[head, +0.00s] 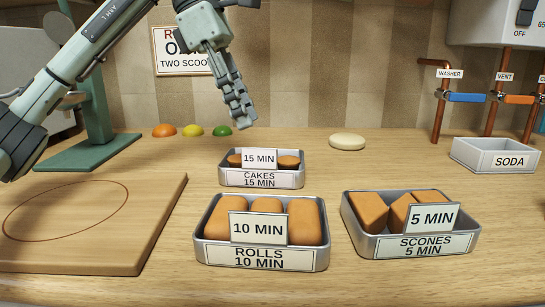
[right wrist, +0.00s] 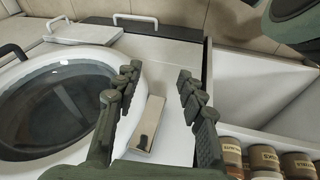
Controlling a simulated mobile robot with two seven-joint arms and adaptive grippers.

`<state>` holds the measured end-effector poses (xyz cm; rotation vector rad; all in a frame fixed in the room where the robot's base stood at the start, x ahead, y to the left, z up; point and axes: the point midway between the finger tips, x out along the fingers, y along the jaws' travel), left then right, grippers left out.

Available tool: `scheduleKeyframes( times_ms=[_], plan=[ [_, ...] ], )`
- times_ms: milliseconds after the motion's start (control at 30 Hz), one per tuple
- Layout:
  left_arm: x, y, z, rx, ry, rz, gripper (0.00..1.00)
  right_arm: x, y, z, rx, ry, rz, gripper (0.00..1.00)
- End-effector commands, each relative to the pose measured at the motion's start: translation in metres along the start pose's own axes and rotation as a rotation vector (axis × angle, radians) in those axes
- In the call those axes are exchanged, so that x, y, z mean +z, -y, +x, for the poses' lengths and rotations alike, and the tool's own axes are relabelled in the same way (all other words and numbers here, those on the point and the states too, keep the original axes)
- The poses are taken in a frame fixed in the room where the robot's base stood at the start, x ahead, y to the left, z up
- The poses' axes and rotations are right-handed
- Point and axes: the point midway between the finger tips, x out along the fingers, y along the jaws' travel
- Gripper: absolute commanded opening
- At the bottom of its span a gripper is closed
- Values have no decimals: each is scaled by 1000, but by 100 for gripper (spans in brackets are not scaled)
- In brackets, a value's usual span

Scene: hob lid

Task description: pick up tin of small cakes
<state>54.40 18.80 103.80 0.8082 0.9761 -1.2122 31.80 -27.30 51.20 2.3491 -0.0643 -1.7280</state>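The tin of small cakes (head: 262,179) is a small grey tray on the wooden worktop, behind the tin of rolls. Its label reads CAKES 15 MIN, and a 15 MIN card hides part of the brown cakes. My left gripper (head: 240,122) hangs above and behind this tin, slightly to its left, apart from it. Its fingers point down and overlap from this side, so their opening is unclear. My right gripper (right wrist: 157,88) shows in the right wrist view with fingers spread and nothing gripped, away from the tins.
Tins of rolls (head: 260,258) and scones (head: 415,245) stand in front of the cakes. A wooden board (head: 90,225) lies left. A soda tray (head: 495,155) and a pale round thing (head: 347,142) are behind right. A white round-windowed appliance (right wrist: 60,100) shows below my right gripper.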

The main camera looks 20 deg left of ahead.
Motion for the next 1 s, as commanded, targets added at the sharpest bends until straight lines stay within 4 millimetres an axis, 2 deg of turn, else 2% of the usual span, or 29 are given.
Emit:
scheduleKeyframes(
  times_ms=[133, 500, 633, 833, 1000],
  plan=[
    [-1, 0, 18, -2, -2, -1, 28, 7, 1, 1, 0, 18, -1, 40],
    [-3, 1, 67, -2, -2, -1, 28, 8, 0, -12, 2, 9, -1, 40],
    [-2, 1, 75, -1, -1, -1, 28, 7, 0, -15, 4, 5, 0, 40],
    [-2, 0, 76, 0, -1, -1, 28, 4, -2, -17, 7, -4, 1, 40],
    [-2, 1, 75, -1, -1, -1, 8, 3, -2, -17, 7, -6, 1, 40]
  ],
)
